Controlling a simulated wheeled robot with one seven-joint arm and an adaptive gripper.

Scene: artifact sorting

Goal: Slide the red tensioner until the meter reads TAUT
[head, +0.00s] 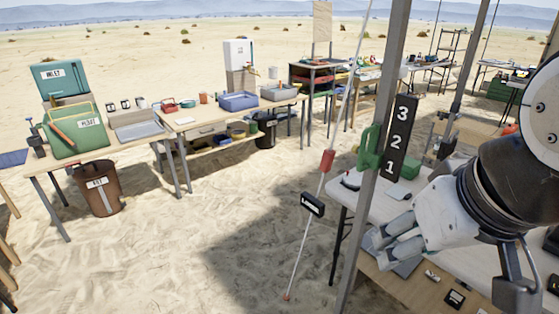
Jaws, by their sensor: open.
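The red tensioner (327,160) sits on a thin slanted white line (309,214) that runs from the top of the picture to the sand. A small dark meter (312,204) with a pale label hangs on the line below it; its text is too small to read. My gripper (382,246) is at the right, lower than the tensioner and apart from it. It is open, with nothing seen between its fingers. The line's lower end (287,297) meets the ground near a red spot.
A grey post (378,150) stands between the tensioner and most of my arm. It carries a green cleat-like part (369,148) and a black board (401,138) marked 3, 2, 1. A white table (345,193) lies beyond my gripper. Open sand is left of the line.

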